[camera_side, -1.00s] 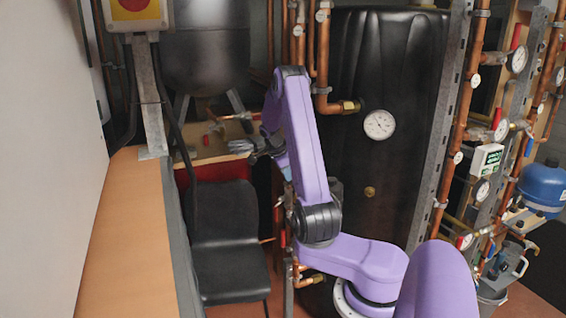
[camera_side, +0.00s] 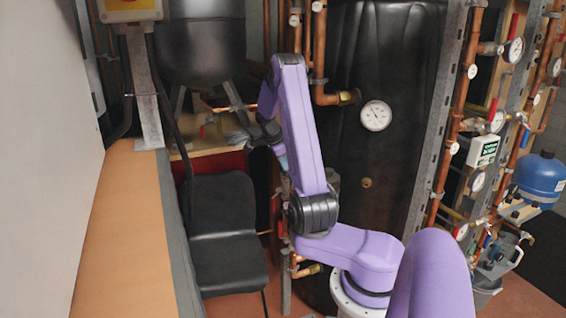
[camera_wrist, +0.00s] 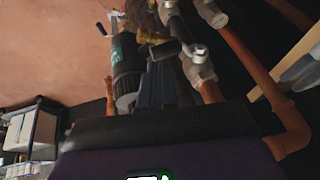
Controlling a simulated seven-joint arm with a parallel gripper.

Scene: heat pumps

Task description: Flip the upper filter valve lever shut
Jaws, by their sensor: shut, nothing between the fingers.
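In the wrist view, a black lever-like handle (camera_wrist: 165,49) lies close to a silver fitting (camera_wrist: 198,53) on the pipework. I cannot be sure that it is the upper filter valve lever, or tell its exact angle. A dark green cylindrical body (camera_wrist: 126,72), likely the filter, hangs to its left. My gripper (camera_wrist: 164,66) shows as dark bars just below the handle; it is shut and empty. I cannot tell whether it touches the handle. In the side view my gripper (camera_side: 236,136) points left above the black chair, and the lever cannot be made out there.
Copper pipes (camera_wrist: 248,62) run down the right of the wrist view. In the side view, a black chair (camera_side: 225,225) stands below my gripper, a dark vessel (camera_side: 202,45) is behind it, and a large black tank (camera_side: 385,65) is to the right. A wooden bench (camera_side: 125,225) is at left.

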